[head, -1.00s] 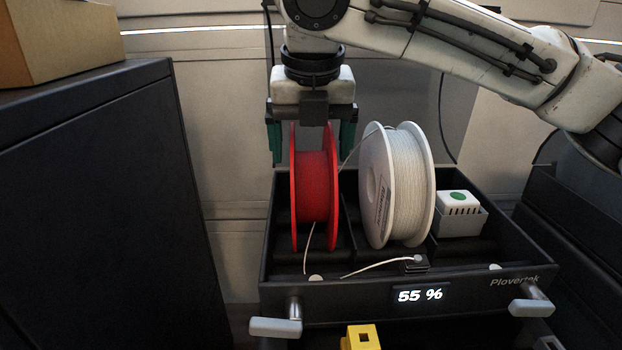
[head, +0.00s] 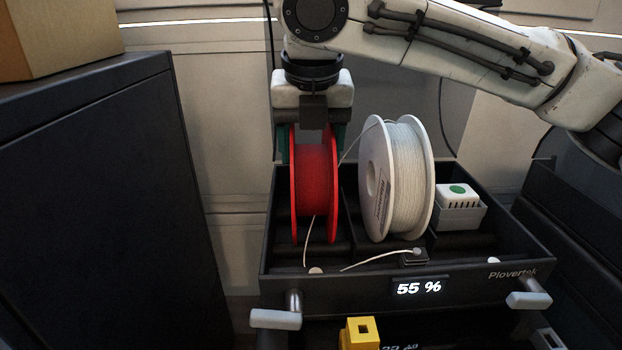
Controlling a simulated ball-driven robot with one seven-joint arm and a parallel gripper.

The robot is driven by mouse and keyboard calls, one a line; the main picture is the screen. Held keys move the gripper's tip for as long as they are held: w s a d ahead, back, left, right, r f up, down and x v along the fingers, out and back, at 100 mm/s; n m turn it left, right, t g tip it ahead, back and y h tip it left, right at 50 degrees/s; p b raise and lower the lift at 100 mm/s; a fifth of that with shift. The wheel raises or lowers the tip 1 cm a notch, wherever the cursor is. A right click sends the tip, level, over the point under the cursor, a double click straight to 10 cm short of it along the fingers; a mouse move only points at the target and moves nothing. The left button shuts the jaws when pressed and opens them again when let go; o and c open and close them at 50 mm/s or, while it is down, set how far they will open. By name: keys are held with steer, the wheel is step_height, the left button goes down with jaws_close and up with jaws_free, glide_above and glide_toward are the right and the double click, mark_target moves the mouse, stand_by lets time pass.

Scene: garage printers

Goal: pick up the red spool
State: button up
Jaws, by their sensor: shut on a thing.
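The red spool (head: 316,186) stands upright on its rims in the left part of the black drawer box (head: 345,286). A pale strand of filament hangs from its front. My gripper (head: 314,142) points straight down over the spool. Its two green-tipped fingers sit against the outer sides of the spool's upper rims, left and right, and are shut on it. Part of the spool's top is hidden behind the gripper. Whether the spool's lower rim touches the drawer floor cannot be told.
A white spool (head: 410,180) stands close to the right of the red one. A small white box with a green dot (head: 458,200) sits farther right. A dark cabinet (head: 90,200) rises on the left. A yellow block (head: 360,334) is below the drawer front.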

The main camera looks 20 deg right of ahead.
steer(key=c, duration=0.4)
steer(key=shift+c, duration=0.3)
steer(key=shift+r, duration=0.2)
